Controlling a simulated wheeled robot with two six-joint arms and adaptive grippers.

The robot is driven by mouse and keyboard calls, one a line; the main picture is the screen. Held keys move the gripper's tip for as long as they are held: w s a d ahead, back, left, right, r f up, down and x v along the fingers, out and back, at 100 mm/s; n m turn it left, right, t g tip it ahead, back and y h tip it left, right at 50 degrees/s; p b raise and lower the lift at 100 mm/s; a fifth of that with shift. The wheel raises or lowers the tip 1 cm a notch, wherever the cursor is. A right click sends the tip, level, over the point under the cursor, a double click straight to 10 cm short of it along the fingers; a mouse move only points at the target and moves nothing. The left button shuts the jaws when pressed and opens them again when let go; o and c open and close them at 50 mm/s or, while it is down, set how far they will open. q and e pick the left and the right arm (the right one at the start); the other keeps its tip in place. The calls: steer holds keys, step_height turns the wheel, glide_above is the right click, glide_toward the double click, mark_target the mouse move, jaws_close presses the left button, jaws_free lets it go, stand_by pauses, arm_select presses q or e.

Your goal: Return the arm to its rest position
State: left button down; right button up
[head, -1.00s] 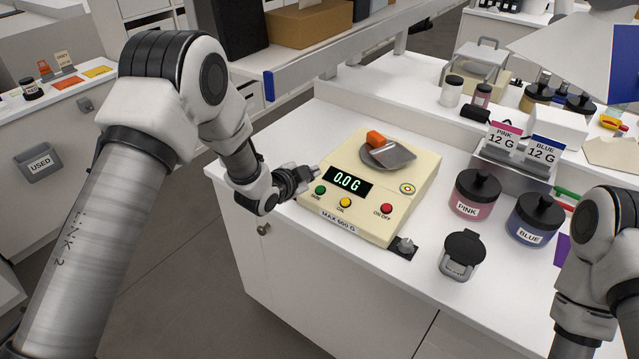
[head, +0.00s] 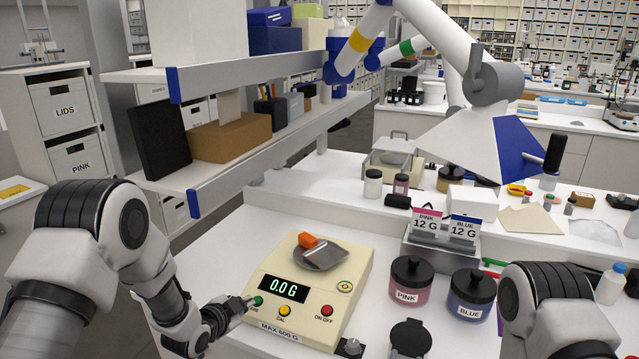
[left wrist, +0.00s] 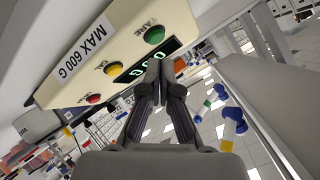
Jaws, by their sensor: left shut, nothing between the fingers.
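My left gripper (head: 246,304) is shut and empty at the front left corner of the cream scale (head: 345,285). Its fingertips are close to the green tare button (head: 258,300); I cannot tell in the head view whether they touch it. In the left wrist view the closed fingers (left wrist: 158,72) point past the scale's front face, and the green button (left wrist: 154,35) shows apart from the tips. The scale display (head: 284,289) reads 0.0 G.
A pink jar (head: 410,283) and a blue jar (head: 471,294) stand right of the scale. Behind them is a card holder (head: 440,255). A black-lidded container (head: 410,340) stands at the front. A shelf (head: 270,145) overhangs at the back left.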

arm_select(q)
steer(key=s+a+f+n+g+y+b, duration=0.1)
steer(key=s+f+n+g+b, duration=0.3)
steer(key=s+f, duration=1.55)
steer(key=s+a+f+n+g+y, duration=0.1)
steer(key=s+n+g, duration=0.3)
steer(key=s, duration=0.7)
steer(key=s+a+f+n+g+y, duration=0.1)
steer(key=s+a+f+n+g, duration=0.1)
steer(key=s, duration=0.9)
steer(key=shift+s+f+n+g, duration=0.4)
steer(key=shift+f+n+g, duration=0.1)
steer(key=shift+n+g, duration=0.55)
